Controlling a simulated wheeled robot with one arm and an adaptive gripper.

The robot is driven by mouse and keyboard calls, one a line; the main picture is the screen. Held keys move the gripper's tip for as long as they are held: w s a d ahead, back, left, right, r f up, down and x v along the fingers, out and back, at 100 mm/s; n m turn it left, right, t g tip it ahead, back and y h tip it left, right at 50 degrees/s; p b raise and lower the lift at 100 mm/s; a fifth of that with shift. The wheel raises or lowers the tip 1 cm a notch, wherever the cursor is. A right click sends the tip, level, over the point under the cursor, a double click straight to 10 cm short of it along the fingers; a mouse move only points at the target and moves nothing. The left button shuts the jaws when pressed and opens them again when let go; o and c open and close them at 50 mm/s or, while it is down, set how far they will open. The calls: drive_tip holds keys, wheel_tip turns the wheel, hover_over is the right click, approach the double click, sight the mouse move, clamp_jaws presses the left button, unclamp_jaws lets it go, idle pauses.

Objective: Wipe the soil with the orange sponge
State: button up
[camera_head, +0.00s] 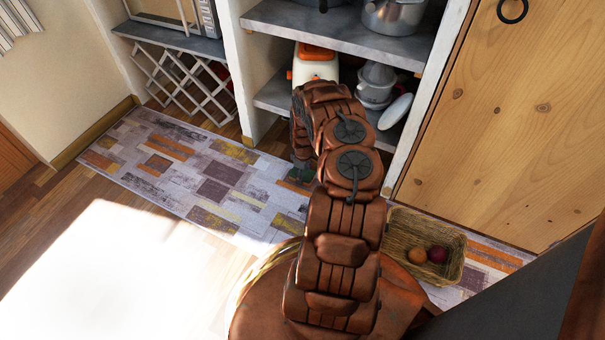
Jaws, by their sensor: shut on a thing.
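My brown arm reaches up the middle of the picture from the bottom and bends downward near the shelf front. My gripper's fingers are hidden behind the arm's own links. Only a small dark patch shows below the arm's far end, over the rug, and I cannot make out what it is. I cannot make out the orange sponge or the soil, and I cannot see what the gripper holds.
A patterned rug (150,165) lies along the shelf unit (245,85). An orange and white appliance (315,66) and pots (393,15) stand on the shelves. A wicker basket (402,225) with two round items sits right of my arm, before a wooden door (510,120). Floor at left is clear.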

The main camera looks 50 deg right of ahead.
sight(312, 177)
drive_tip(key=shift+s+d+r+p, duration=0.1)
drive_tip(key=shift+s+d+p, duration=0.1)
drive_tip(key=shift+s+p, duration=0.5)
drive_tip(key=shift+s+d+r+p, duration=0.1)
drive_tip(key=shift+s+d+p, duration=0.1)
drive_tip(key=shift+s+p, duration=0.5)
drive_tip(key=shift+s+d+f, duration=0.1)
drive_tip(key=shift+s, duration=0.3)
drive_tip(key=shift+f, duration=0.1)
drive_tip(key=shift+p, duration=0.3)
drive_tip(key=shift+f, duration=0.15)
drive_tip(key=shift+w+a, duration=0.25)
drive_tip(key=shift+w, duration=0.6)
drive_tip(key=shift+w+a, duration=0.15)
drive_tip(key=shift+w, duration=0.25)
drive_tip(key=shift+c, duration=0.3)
drive_tip(key=shift+w+a, duration=0.2)
drive_tip(key=shift+w, duration=0.55)
